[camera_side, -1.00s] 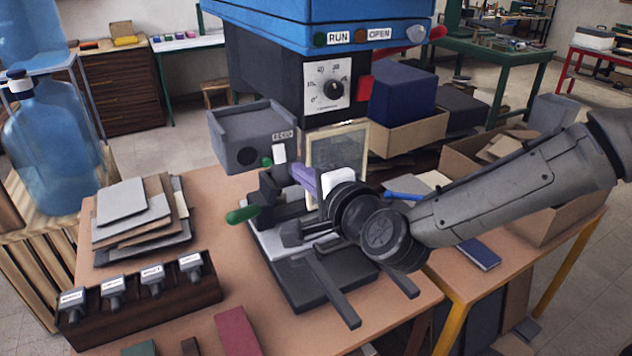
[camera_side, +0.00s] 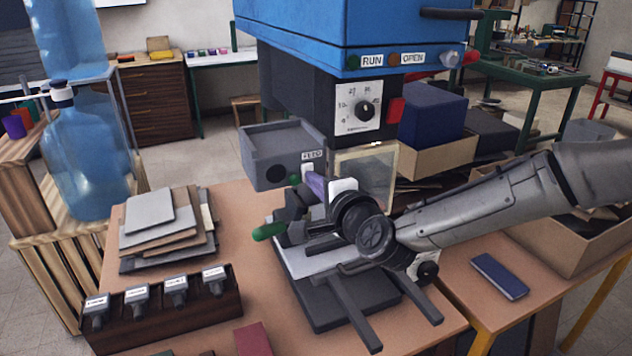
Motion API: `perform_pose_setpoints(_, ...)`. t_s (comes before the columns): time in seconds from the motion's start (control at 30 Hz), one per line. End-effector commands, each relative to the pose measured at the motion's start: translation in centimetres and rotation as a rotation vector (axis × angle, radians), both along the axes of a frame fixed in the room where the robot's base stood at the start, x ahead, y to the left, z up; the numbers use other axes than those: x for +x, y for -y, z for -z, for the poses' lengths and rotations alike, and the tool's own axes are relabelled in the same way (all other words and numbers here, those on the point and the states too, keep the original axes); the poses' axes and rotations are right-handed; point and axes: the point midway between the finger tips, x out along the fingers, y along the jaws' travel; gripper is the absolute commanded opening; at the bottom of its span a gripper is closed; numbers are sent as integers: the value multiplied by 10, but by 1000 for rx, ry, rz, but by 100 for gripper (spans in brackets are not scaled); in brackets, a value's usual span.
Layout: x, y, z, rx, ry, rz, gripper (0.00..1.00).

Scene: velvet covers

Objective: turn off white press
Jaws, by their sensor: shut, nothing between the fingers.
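The press has a blue upper housing (camera_side: 355,30) above a black column with a white dial plate (camera_side: 358,108). A red part (camera_side: 396,111) sits on the column's right side. A grey box (camera_side: 285,155) with a small label stands in front, and a small white piece (camera_side: 307,172), perhaps a switch, shows at its lower right. My gripper (camera_side: 305,188) is low in front of the press, close to this white piece. It is shut and holds nothing. The fingertips are small and partly hidden, so I cannot tell whether they touch the white piece.
A green-handled lever (camera_side: 270,231) and the dark press base (camera_side: 325,295) lie under my gripper. A framed panel (camera_side: 366,178) stands behind my wrist. Stacked sheets (camera_side: 165,230) and a rack of labelled stamps (camera_side: 165,312) are at left. A blue notebook (camera_side: 500,277) lies at right.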

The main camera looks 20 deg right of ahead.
Motion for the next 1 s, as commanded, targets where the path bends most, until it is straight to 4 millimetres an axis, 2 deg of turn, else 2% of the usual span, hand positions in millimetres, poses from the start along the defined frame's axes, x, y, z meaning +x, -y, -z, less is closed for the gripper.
perform_pose_setpoints(0.3, 9, 1, 11, -1, 193, -2, 0)
perform_pose_setpoints(1.0, 12, 0, 14, -1, 189, -4, 0)
